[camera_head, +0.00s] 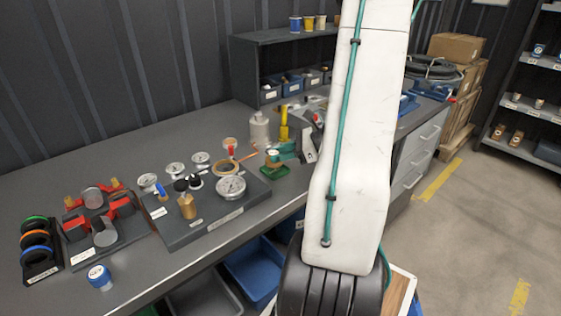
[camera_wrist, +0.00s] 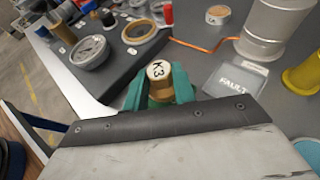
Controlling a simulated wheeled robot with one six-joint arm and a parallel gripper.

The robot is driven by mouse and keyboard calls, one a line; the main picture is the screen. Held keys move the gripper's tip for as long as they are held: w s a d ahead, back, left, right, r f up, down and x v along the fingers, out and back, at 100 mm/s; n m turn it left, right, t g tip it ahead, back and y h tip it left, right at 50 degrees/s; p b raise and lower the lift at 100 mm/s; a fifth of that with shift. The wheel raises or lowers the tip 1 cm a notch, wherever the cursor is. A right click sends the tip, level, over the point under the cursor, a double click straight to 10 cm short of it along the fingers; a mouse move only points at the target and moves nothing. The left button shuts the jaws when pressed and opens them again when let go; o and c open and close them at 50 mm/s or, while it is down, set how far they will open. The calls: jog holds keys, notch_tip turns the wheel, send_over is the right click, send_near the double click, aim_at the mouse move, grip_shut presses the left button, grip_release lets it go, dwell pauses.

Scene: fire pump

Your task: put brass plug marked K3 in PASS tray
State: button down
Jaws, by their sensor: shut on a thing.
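The brass plug marked K3 (camera_wrist: 159,77) is between the green fingers of my gripper (camera_wrist: 160,88) in the wrist view, its pale marked top facing the camera. In the head view my gripper (camera_head: 284,152) is over the bench near its front edge, beside the gauge board. A small green tray (camera_head: 274,170) lies just below it there; I can read no label on it, so I cannot tell if it is the PASS tray. It is hidden in the wrist view. A grey tray marked FAULT (camera_wrist: 231,80) lies right of the plug in the wrist view.
The gauge board (camera_head: 215,222) holds several dials and another brass piece (camera_head: 187,206), left of my gripper. A grey bottle (camera_head: 259,131) and a yellow item (camera_head: 284,129) stand behind. A copper tube (camera_wrist: 205,46) lies on the bench. Bare bench lies left of the bottle.

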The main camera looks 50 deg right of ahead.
jog(key=shift+f, duration=1.3)
jog(key=shift+f, duration=0.1)
jog(key=c, duration=1.1)
grip_release()
jog(key=shift+c, duration=0.2)
